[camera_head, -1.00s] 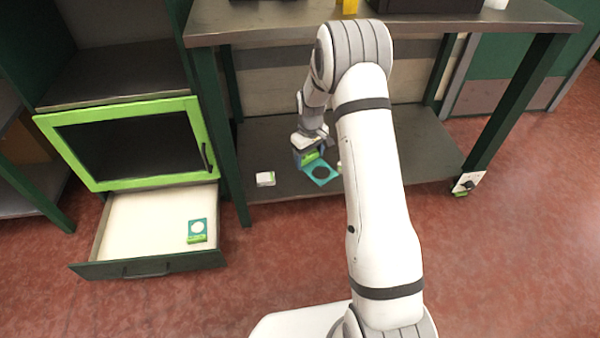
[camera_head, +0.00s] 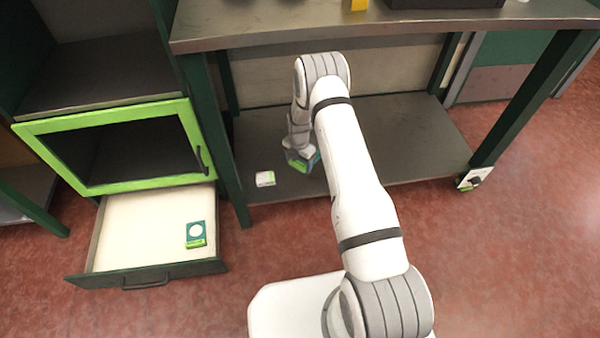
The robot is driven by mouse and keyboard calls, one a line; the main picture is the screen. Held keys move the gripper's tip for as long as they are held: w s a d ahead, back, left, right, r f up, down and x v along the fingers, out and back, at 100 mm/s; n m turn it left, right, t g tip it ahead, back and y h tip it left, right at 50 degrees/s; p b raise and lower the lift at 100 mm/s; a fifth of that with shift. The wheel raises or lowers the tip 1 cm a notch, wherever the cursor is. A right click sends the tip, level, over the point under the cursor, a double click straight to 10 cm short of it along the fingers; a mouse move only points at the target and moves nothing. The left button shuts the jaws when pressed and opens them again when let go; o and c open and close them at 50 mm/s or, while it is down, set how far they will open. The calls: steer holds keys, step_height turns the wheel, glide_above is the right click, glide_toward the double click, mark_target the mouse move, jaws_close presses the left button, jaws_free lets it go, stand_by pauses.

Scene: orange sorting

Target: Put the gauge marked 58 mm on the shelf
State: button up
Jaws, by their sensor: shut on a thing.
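My gripper (camera_head: 301,160) is over the lower shelf (camera_head: 410,135) under the workbench, low and close to its surface. It is shut on a teal and green gauge (camera_head: 304,166), which is seen tilted and mostly hidden by the gripper. I cannot tell whether the gauge touches the shelf. Another teal gauge (camera_head: 196,231), with a round white opening and a green edge, lies in the open drawer at the left. The markings on both gauges are too small to read.
The open drawer (camera_head: 145,235) juts out below a green-framed cabinet door (camera_head: 110,145). The workbench top (camera_head: 400,30) overhangs the lower shelf, whose right part is clear.

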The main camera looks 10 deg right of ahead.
mark_target(298, 182)
step_height(298, 182, down, 10)
steer(key=b, duration=0.3)
steer(key=shift+a+r, duration=0.15)
steer(key=o, duration=1)
steer(key=shift+c, duration=0.2)
step_height(298, 182, up, 12)
steer(key=p, duration=0.4)
steer(key=shift+s, duration=0.1)
